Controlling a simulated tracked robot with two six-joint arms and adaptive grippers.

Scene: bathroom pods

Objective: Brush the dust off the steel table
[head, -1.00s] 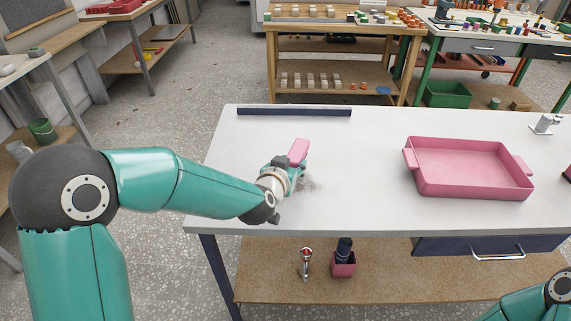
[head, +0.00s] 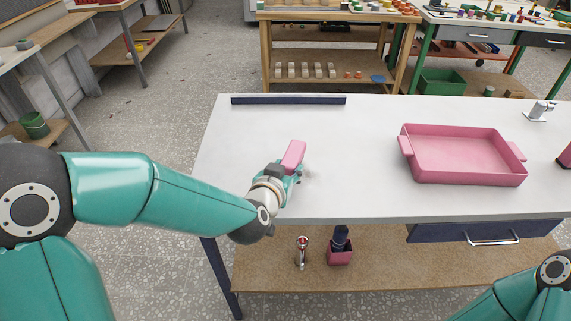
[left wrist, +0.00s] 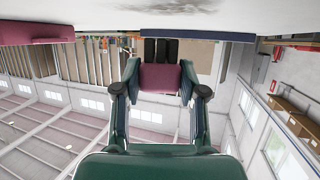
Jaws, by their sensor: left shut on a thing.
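The steel table (head: 370,199) has a pale grey top in the head view. My left gripper (head: 291,168) is low over its left part, shut on a pink-handled brush (head: 294,153). In the left wrist view the gripper (left wrist: 160,82) holds the pink handle (left wrist: 160,75), with dark bristles (left wrist: 160,50) at the tabletop. A faint dust patch (head: 309,173) lies just right of the gripper, partly hidden by it. Dark smudges of dust (left wrist: 180,6) also show in the wrist view. My right arm enters at the lower right corner; its gripper is out of view.
A pink tray (head: 465,155) stands on the table's right half. A dark strip (head: 288,101) runs along the back left edge, and a small metal fixture (head: 541,111) stands at the back right. The middle of the top is clear.

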